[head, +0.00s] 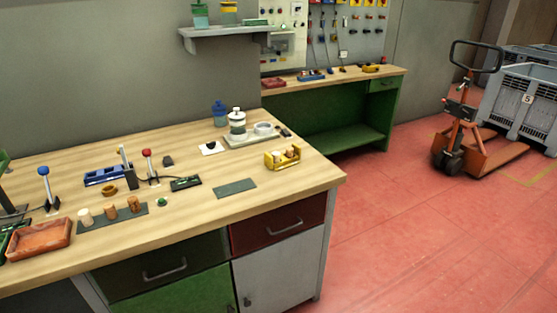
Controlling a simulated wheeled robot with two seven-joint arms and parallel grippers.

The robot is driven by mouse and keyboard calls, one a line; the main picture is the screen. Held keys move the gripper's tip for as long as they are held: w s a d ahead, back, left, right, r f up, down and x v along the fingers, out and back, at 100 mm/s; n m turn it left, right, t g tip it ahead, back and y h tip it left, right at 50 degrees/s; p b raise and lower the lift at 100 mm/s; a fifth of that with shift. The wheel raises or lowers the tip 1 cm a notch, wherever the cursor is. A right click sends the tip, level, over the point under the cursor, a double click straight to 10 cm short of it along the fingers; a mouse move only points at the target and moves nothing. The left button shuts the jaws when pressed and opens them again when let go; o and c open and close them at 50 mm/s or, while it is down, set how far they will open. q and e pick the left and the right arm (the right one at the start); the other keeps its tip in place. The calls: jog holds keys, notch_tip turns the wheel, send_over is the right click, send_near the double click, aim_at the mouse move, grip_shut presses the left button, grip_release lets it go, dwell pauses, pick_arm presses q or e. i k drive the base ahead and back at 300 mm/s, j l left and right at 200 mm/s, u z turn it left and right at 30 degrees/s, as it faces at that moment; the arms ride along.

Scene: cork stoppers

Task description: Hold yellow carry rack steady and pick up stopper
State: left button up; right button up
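The yellow carry rack (269,160) stands on the right part of the wooden workbench, near its right edge. It holds a few small pale and brown pieces, too small to tell apart. Three cork-like stoppers stand upright in a row on a dark grey mat at the front left of the bench: a pale one (85,217), a brown one (110,213) and another brown one (133,203). Neither of my grippers shows in the head view, and nothing is seen touching the rack or the stoppers.
An orange-red tray (40,240) lies at the bench's front left. Toggle clamps with blue (45,172) and red (147,153) knobs stand upright on the bench. A bare grey mat (235,188) lies left of the rack. White jar (237,122) is behind it.

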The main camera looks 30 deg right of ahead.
aim_at(276, 155)
jog(key=l+u, duration=0.25)
jog(key=u, duration=0.3)
jog(key=l+u, duration=0.15)
jog(key=l, duration=0.45)
jog(key=l+u, duration=0.15)
jog(key=l, duration=0.4)
jog(key=k+l+u, duration=0.15)
jog(key=l, duration=0.45)
jog(key=k+l+u, duration=0.15)
jog(key=l, duration=0.4)
jog(key=i, duration=0.05)
